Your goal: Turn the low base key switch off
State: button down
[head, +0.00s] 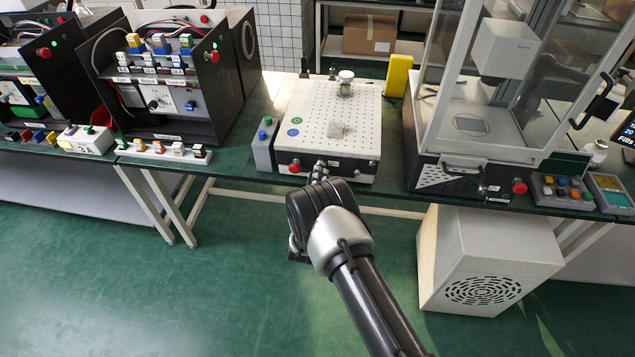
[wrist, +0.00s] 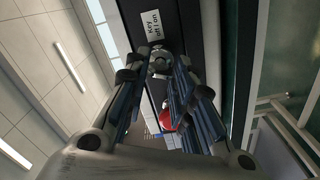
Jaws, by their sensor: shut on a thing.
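The key switch (wrist: 159,58) is a small round metal fitting on the dark front face of a base, beside a white label (wrist: 151,27) reading "Key" with off and on marks. My gripper (wrist: 160,73) has its fingers on both sides of the key and is shut on it. In the head view, my gripper (head: 319,172) is at the front face of the low white perforated base (head: 325,115) and hides the key switch there. I cannot tell the key's angle.
A red button (head: 295,166) sits on the same face, left of my gripper; the wrist view also shows a red button (wrist: 166,121). A grey button box (head: 262,148) stands left of the base. A glass-sided cabinet (head: 480,150) stands right.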

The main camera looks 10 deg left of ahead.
jog(key=n+b, duration=0.2)
jog(key=n, duration=0.3)
dwell(0.3)
jog(key=shift+s, duration=0.1)
jog(key=c, duration=2.2)
grip_release()
jog(key=shift+f, duration=0.2)
jog(key=o, duration=0.3)
jog(key=shift+r, duration=0.15)
jog(key=o, duration=0.5)
jog(key=shift+o, duration=0.2)
jog(key=s, duration=1.2)
jog(key=shift+w, duration=0.1)
